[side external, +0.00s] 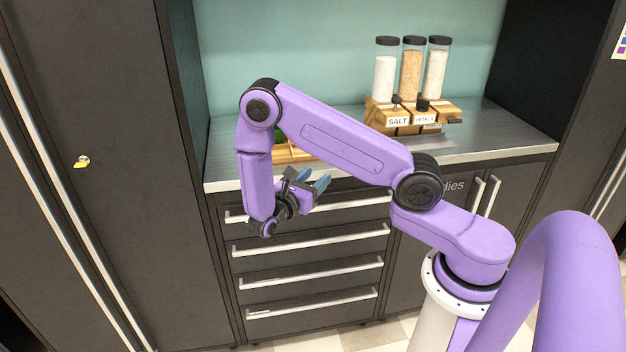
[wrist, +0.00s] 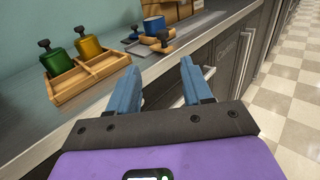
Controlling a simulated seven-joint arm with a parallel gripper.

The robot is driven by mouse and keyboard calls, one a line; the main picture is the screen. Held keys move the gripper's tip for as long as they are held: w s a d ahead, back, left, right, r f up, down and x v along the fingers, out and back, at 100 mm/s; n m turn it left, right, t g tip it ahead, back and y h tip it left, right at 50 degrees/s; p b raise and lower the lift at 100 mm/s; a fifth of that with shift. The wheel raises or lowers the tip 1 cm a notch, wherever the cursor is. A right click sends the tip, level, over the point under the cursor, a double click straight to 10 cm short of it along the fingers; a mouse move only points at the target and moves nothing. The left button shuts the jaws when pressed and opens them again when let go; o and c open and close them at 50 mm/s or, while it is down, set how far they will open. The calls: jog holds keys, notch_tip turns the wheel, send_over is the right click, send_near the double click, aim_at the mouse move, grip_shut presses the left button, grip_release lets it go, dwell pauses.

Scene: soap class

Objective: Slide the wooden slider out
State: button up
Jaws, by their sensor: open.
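A wooden dispenser stand (side external: 381,110) sits on the counter in the side view, under three tall clear jars. It has labels, one reading SALT, and wooden sliders with dark knobs at its front. One slider (side external: 443,118) is at the right end; I cannot tell how far each slider sticks out. In the wrist view a wooden slider piece (wrist: 168,46) with a dark knob shows far off near the counter edge. My gripper (side external: 312,180) is open and empty in front of the drawers, left of the stand and apart from it. Its two blue fingers show in the wrist view (wrist: 160,68).
A wooden tray (wrist: 93,84) holds a green bottle (wrist: 58,62) and a yellow bottle (wrist: 89,47); my arm mostly hides it in the side view. A blue container (wrist: 154,25) stands near the slider. Drawers with bar handles (side external: 310,270) lie below the counter edge.

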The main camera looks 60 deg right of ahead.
jog(key=shift+a, duration=0.25)
jog(key=s+a+r, duration=0.2)
jog(key=a+r, duration=0.3)
jog(key=shift+s+a, duration=0.15)
jog(key=shift+a, duration=0.15)
dwell(1.4)
jog(key=s+a+r+m+y, duration=0.2)
jog(key=s+a+y, duration=0.3)
jog(key=s+y, duration=0.4)
jog(key=s+a+r+m+y, duration=0.2)
jog(key=s+a+y, duration=0.3)
jog(key=s+y, duration=0.4)
jog(key=s+m, duration=0.1)
jog(key=s, duration=0.2)
jog(key=shift+s+r, duration=0.3)
jog(key=shift+r, duration=0.05)
